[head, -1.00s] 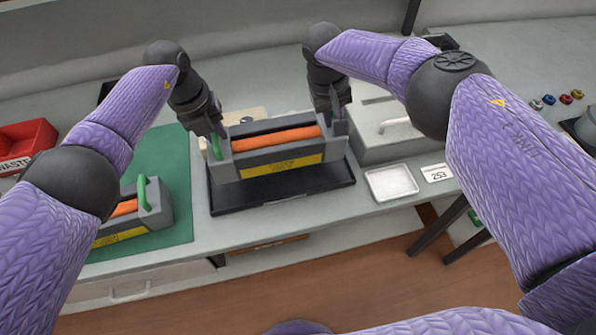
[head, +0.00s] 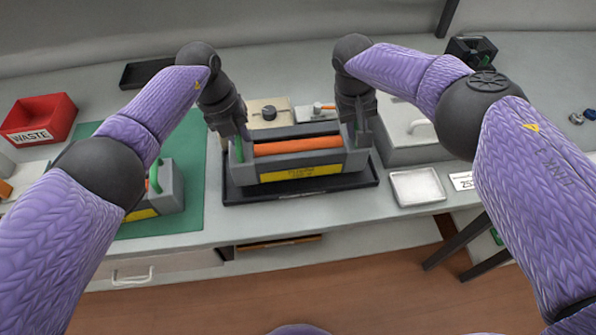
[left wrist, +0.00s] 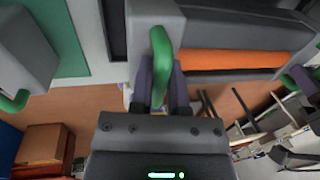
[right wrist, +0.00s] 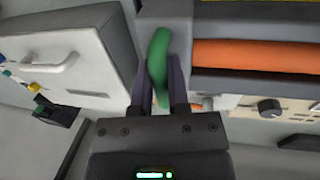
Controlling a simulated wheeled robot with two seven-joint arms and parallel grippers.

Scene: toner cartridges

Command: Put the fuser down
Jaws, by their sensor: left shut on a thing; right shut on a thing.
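The grey fuser (head: 262,172) with an orange roller (head: 298,145) and a yellow label is level over the black tray (head: 228,196) in the head view. Whether its underside touches the tray is hard to tell. My left gripper (head: 241,140) is shut on its left green handle, which shows in the left wrist view (left wrist: 160,52). My right gripper (head: 359,133) is shut on its right green handle, which shows in the right wrist view (right wrist: 157,58).
A second, similar fuser (head: 172,190) stands on a green mat (head: 190,222) to the left. A red waste bin (head: 40,115) is at far left. A silver dish (head: 417,186) and a grey box with a handle (head: 405,150) stand to the right. A beige device (head: 268,112) is behind.

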